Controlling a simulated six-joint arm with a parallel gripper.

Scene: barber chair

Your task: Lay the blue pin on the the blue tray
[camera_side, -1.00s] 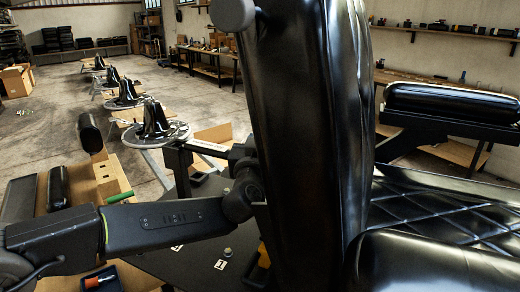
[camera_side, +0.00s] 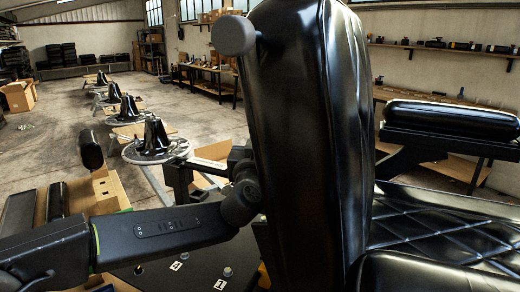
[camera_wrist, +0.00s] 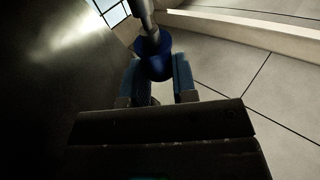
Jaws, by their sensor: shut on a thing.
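In the wrist view, my gripper (camera_wrist: 156,80) is shut on the blue pin (camera_wrist: 153,62). The pin has a dark blue round part between the two bluish fingers and a grey metal shaft running up out of the picture. In the side view, my gripper and the pin are hidden behind the black chair back (camera_side: 305,130). I cannot make out the blue tray in either view.
The tall chair back stands close to my arm, with its quilted seat (camera_side: 440,235) and armrest (camera_side: 450,118) at right. A dark table (camera_side: 190,275) with small parts lies below my arm. An open cardboard box (camera_side: 105,190) stands at left.

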